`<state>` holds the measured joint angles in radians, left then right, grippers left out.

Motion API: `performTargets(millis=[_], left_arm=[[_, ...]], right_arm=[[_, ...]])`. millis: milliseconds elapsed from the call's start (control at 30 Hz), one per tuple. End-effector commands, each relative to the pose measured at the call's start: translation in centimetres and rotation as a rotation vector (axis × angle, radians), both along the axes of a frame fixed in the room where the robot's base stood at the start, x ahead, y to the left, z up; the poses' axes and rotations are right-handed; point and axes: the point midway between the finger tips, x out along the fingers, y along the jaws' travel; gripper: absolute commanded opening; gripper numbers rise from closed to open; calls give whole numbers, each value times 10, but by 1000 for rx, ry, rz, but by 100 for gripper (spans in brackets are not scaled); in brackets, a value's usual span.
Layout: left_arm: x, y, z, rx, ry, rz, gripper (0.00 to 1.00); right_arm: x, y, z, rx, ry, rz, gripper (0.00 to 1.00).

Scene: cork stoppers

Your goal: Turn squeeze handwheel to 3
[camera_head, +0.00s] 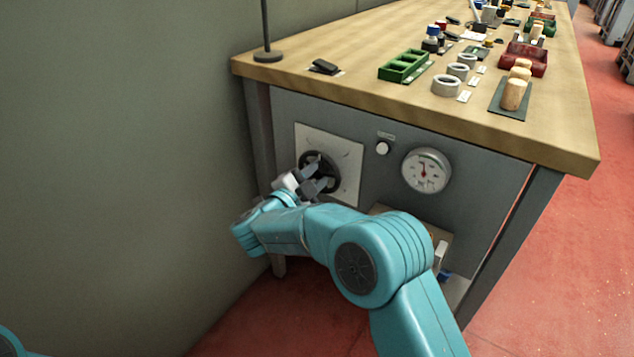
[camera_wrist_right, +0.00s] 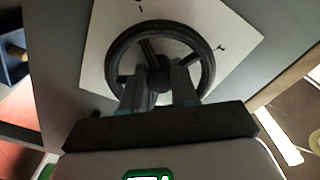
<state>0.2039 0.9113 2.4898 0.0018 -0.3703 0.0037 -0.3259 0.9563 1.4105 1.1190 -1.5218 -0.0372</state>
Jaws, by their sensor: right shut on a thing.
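The squeeze handwheel is a dark spoked wheel (camera_head: 318,165) on a pale square plate (camera_head: 350,155) on the front panel below the bench top. In the right wrist view the wheel (camera_wrist_right: 112,62) fills the upper middle, with marks on the plate (camera_wrist_right: 235,30) around it too small to read. My right gripper (camera_head: 318,180) is at the wheel; in the right wrist view its two fingers (camera_wrist_right: 160,82) reach inside the rim and are shut on a spoke near the hub. The gripped part is mostly hidden by the fingers. My left gripper is not in view.
A round dial gauge (camera_head: 426,171) and a small knob (camera_head: 382,148) sit on the panel right of the wheel. The wooden bench top (camera_head: 330,88) above holds a green tray (camera_head: 403,66), tape rings and cork stoppers (camera_head: 513,95). A grey wall (camera_head: 120,180) stands close on the left.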

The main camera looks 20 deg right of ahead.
Motion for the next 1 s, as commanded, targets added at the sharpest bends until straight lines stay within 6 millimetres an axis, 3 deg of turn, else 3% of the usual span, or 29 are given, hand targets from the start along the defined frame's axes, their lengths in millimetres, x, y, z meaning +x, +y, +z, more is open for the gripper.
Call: performTargets(millis=[100,433,1000], left_arm=[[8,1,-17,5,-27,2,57],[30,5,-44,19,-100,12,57],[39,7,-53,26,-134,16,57]], right_arm=[[0,0,-4,68,-89,0,0],[0,0,-3,262,-336,-1,0],[0,0,0,592,-759,-1,0]])
